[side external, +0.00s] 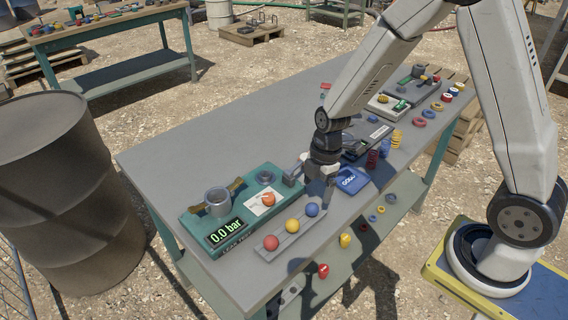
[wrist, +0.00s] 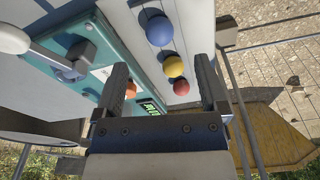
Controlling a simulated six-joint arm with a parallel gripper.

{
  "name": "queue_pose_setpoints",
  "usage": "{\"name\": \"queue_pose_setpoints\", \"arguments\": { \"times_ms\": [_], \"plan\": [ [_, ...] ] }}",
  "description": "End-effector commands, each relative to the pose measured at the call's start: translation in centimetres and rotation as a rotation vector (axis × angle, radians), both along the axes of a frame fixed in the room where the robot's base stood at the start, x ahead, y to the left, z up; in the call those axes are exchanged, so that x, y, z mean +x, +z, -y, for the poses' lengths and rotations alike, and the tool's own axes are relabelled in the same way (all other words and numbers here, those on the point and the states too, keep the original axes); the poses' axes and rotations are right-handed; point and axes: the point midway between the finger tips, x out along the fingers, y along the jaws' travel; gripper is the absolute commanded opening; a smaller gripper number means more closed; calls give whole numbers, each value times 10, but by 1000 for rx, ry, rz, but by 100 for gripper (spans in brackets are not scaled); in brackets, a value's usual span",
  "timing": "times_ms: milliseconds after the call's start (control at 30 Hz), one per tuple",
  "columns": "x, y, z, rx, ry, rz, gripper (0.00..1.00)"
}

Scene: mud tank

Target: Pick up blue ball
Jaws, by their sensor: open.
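The blue ball (side external: 312,210) sits at the far end of a grey tray (side external: 290,240), in line with a yellow ball (side external: 292,225) and a red ball (side external: 271,242). In the wrist view the blue ball (wrist: 159,30) is near the top, beyond the fingertips, with the yellow ball (wrist: 173,66) and red ball (wrist: 181,87) closer. My gripper (side external: 318,190) is above the table just behind the blue ball in the side view. In the wrist view my gripper (wrist: 160,75) is open, with nothing held between its fingers.
The table's left part (side external: 190,160) is bare.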

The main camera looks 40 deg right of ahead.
Motion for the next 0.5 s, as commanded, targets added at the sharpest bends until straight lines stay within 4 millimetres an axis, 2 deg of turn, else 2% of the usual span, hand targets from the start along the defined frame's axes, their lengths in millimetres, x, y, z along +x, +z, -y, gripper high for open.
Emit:
{"name": "queue_pose_setpoints", "arguments": {
  "times_ms": [200, 500],
  "plan": [
    [0, -14, -2, -1, 0, -1, 92],
    [0, -17, -2, -1, 0, 0, 92]
  ]
}}
